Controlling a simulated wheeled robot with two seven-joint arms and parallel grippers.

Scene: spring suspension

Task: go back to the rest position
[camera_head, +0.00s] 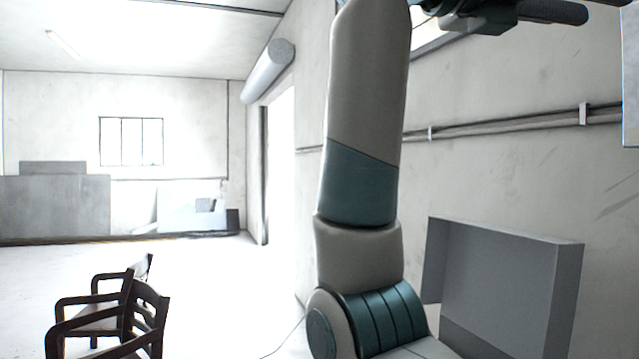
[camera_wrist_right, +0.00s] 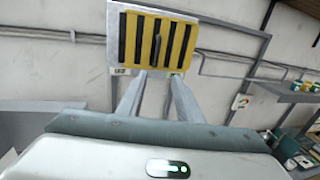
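My arm rises through the middle of the head view, grey with teal bands, and runs out at the top edge. Its gripper cannot be made out there; a dark part at the top right is cut off by the frame. In the right wrist view, my right gripper (camera_wrist_right: 157,78) points at the wall with its two pale fingers apart, and nothing is seen held between them. A panel with yellow and black stripes (camera_wrist_right: 188,43) shows beyond the fingertips, with a dark upright bar in its middle. My left gripper is not seen.
Dark wooden chairs (camera_head: 146,310) stand on the pale floor at the lower left. A grey open box-like unit (camera_head: 510,290) stands at the right by the wall pipes (camera_head: 510,126). A shelf with small items (camera_wrist_right: 290,93) is at the right of the wrist view.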

